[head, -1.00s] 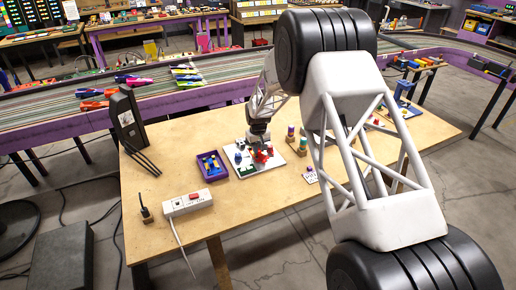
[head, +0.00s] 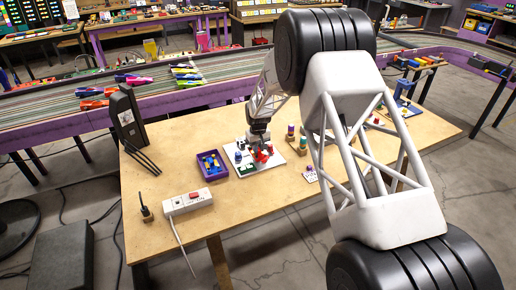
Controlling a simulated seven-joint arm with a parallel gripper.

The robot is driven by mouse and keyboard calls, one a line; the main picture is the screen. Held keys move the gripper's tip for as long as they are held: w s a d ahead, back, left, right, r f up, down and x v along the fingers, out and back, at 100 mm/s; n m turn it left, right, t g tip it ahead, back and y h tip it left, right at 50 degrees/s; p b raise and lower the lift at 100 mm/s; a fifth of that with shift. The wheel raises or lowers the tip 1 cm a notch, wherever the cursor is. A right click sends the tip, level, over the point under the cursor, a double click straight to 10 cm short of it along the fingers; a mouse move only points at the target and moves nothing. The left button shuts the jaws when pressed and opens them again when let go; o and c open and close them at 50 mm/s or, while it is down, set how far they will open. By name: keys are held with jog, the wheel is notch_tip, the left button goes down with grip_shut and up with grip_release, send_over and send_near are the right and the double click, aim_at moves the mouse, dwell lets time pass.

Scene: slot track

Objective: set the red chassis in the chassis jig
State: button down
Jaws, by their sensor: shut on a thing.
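The red chassis (head: 262,156) is a small red piece at my gripper (head: 260,149), over the white board (head: 285,157) in the middle of the table. My gripper points down and is shut on the chassis. The fingertips are small and partly hidden by the chassis and the wrist. Dark green pieces (head: 248,169) lie on the front left of the board. I cannot tell which part of the board is the chassis jig, or whether the chassis touches it.
A purple tray (head: 229,167) with blue and yellow parts stands just left of the board. Stacked coloured pieces on wooden blocks (head: 302,147) stand to the right. A white power strip (head: 187,202) and a black upright panel (head: 127,115) are at the left.

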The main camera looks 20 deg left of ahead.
jog(key=c, duration=1)
grip_release()
jog(key=shift+r, duration=0.15)
jog(key=shift+r, duration=3.75)
